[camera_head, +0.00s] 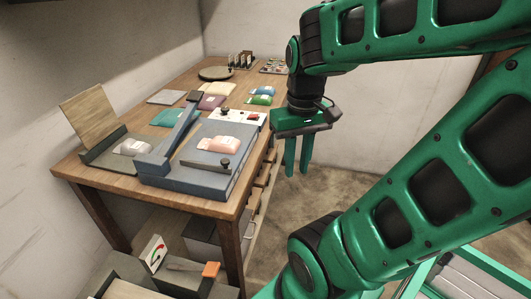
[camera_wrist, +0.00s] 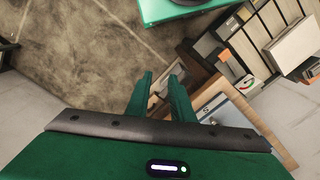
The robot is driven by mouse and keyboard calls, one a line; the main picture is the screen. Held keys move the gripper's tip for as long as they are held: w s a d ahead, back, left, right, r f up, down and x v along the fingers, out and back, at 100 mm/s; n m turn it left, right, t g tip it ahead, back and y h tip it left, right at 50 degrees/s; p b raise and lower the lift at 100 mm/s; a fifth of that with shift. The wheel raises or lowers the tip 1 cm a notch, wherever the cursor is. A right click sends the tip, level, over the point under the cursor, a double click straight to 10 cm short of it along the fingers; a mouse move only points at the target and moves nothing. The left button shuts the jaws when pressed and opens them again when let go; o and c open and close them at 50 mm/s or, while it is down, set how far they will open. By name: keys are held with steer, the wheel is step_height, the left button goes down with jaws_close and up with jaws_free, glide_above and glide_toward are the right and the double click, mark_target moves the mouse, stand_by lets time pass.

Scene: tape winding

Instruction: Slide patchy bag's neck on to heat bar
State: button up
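A pale orange-pink bag (camera_head: 218,145) lies flat on a blue-grey machine (camera_head: 200,178) at the front of the wooden table. It may be the patchy bag; its surface is too small to tell. A long blue-grey arm (camera_head: 172,140) slants along the machine's left side, perhaps covering the heat bar, which I cannot make out. My gripper (camera_head: 297,172) hangs fingers down, right of the table edge and apart from the bag. In the wrist view its two green fingers (camera_wrist: 161,80) are apart with nothing between them.
The wooden table (camera_head: 110,188) also carries a grey-white bag (camera_head: 132,147) on a tray with a raised board, several coloured bags, a control panel (camera_head: 238,116) and a round plate (camera_head: 215,73). Boxes stand below.

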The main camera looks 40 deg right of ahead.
mark_target(242, 150)
steer(key=w+r+n, duration=0.2)
steer(key=w+n, duration=0.1)
steer(key=w, duration=0.3)
steer(key=w+d+r+n, duration=0.1)
steer(key=w+r+n, duration=0.1)
steer(key=w+n, duration=0.2)
steer(key=w+d+r+n, duration=0.1)
steer(key=w+n, duration=0.3)
steer(key=w, duration=0.4)
steer(key=shift+r, duration=0.4)
jaws_close()
steer(key=shift+n, duration=0.3)
steer(key=f, duration=0.3)
steer(key=w+f, duration=0.1)
steer(key=f, duration=0.2)
steer(key=w+a+f, duration=0.1)
steer(key=f, duration=0.3)
steer(key=shift+a, duration=0.1)
steer(key=shift+w+a, duration=0.5)
steer(key=shift+w, duration=0.2)
